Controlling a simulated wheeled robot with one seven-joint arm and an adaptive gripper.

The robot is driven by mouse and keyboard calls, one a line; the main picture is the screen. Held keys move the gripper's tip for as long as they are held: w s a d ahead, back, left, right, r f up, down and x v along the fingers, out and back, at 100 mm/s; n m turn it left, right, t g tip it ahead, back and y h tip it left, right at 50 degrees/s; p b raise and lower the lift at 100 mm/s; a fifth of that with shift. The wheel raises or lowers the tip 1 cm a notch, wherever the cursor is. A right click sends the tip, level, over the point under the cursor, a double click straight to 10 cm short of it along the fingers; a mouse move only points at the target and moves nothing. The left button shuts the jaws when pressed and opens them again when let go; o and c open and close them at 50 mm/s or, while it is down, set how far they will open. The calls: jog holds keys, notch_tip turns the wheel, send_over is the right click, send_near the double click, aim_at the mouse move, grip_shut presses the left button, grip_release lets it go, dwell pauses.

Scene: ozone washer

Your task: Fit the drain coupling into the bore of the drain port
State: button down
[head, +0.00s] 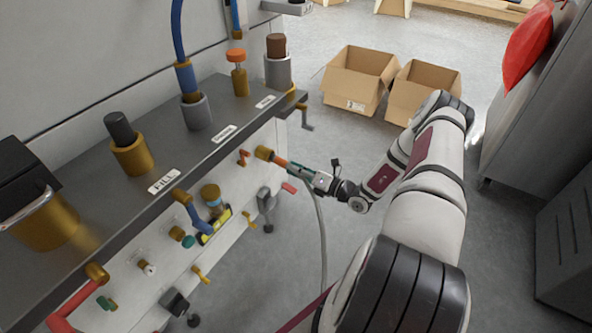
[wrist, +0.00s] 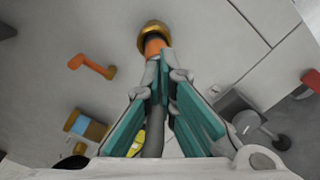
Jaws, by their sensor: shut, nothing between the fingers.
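The drain coupling is an orange sleeve (head: 280,163) on a grey hose (head: 322,245), at the lower right of the washer's front panel. It also shows in the wrist view (wrist: 154,46). Its far end meets the brass drain port (head: 264,153) and is hidden by the port's ring (wrist: 152,31), so I cannot tell how deep it sits. My gripper (head: 296,172) is just behind the coupling, pointing at the port. In the wrist view its teal-padded fingers (wrist: 166,72) are shut, their tips close together just behind the orange sleeve, with the hose passing beneath.
An orange lever (wrist: 92,66) is left of the port on the panel. Cardboard boxes (head: 355,80) stand on the floor behind. Open floor lies right of the panel, up to a grey cabinet (head: 520,110).

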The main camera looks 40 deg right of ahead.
jog(key=v, duration=1.4)
jog(key=shift+s, duration=0.25)
